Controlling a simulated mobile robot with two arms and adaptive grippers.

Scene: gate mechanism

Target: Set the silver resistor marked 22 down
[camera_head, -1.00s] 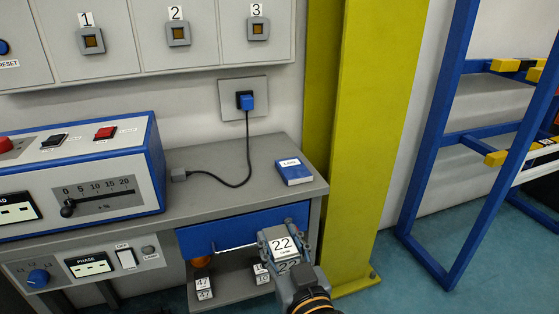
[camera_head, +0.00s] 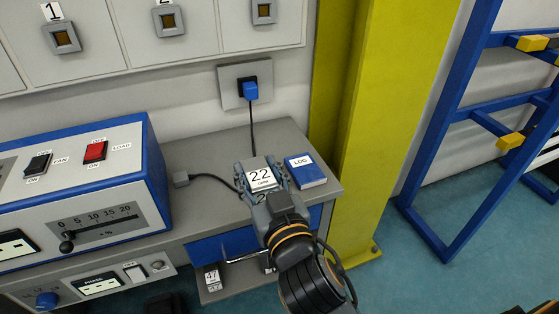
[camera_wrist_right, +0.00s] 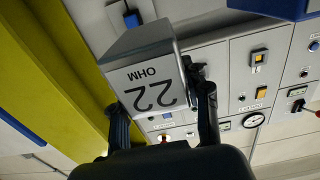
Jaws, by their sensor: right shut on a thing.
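The silver resistor marked 22 (camera_head: 261,176) is a grey block with a white label. My right gripper (camera_head: 264,186) is shut on it, over the grey bench top (camera_head: 200,155) and left of the blue LOG book. The right wrist view shows the resistor (camera_wrist_right: 145,75) between the two fingers (camera_wrist_right: 160,105), its label reading 22 OHM upside down. Whether its underside touches the bench is hidden. My left gripper is not in view.
The blue LOG book (camera_head: 305,170) lies close right of the resistor. A black cable runs from the wall plug (camera_head: 250,91) down behind the resistor. The blue-grey control box (camera_head: 80,190) stands to the left. A block marked 47 (camera_head: 212,277) sits on the lower shelf. A yellow column (camera_head: 380,120) stands right.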

